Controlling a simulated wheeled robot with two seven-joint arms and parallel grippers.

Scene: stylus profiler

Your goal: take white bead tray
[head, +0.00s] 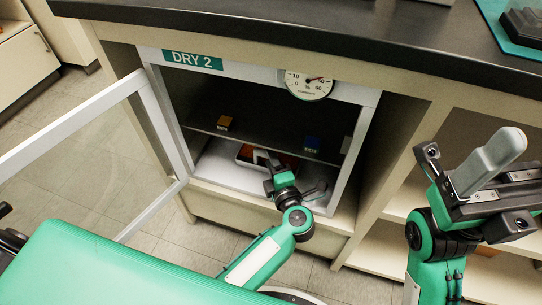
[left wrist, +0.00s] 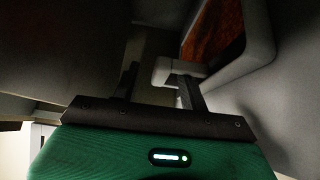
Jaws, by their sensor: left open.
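The white bead tray (head: 244,161) stands on the floor of the open cabinet marked DRY 2, with orange-brown content inside. In the left wrist view, its pale rounded wall (left wrist: 262,50) and brown content (left wrist: 212,36) fill the upper right. A white tab or handle (left wrist: 163,71) projects from the tray toward the space between my left fingers. My left gripper (head: 268,165) reaches into the cabinet; it also shows in the left wrist view (left wrist: 160,88), open, close to the tab. Contact is unclear.
The glass door (head: 90,150) stands open at the left. The cabinet shelf (head: 265,142) above carries small orange (head: 224,122) and blue (head: 312,143) items. A humidity gauge (head: 308,84) sits on the top frame, under the dark worktop (head: 300,32).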

